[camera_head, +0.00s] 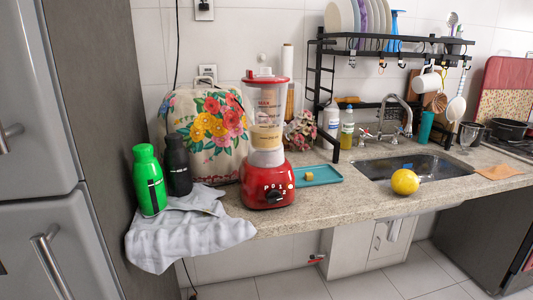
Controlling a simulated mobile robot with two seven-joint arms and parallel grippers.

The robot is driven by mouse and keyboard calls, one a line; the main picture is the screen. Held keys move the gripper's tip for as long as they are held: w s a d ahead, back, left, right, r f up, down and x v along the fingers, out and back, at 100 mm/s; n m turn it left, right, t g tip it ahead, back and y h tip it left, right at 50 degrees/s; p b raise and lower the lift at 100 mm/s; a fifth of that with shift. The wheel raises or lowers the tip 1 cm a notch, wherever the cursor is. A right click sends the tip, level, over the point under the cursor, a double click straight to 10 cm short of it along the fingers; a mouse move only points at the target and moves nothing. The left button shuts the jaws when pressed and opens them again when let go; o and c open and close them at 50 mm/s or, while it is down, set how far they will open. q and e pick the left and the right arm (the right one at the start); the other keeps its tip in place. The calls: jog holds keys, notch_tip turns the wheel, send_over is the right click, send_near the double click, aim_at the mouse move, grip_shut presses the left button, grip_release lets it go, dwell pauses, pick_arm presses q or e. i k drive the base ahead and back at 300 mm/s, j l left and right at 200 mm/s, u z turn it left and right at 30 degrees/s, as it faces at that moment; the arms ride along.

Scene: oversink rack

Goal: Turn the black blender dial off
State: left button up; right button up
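A red blender (266,165) stands upright near the front edge of the counter, left of the sink. Its clear jug holds a pale yellowish content and has a red lid. The black dial (273,197) is on the front of the red base, with white markings around it and a small light spot to its right. The dial's exact pointing direction is too small to tell. Neither of my grippers is in view, and nothing touches the blender from the front.
A floral cover (207,132) stands behind. A teal tray (320,175) and a yellow fruit (405,182) are to the right. Room before the blender is free.

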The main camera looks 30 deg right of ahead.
aim_at(274, 195)
jog(key=l+z, duration=0.3)
jog(key=z, duration=0.2)
jog(key=l+z, duration=0.3)
jog(key=z, duration=0.2)
jog(key=l+z, duration=0.3)
jog(key=z, duration=0.2)
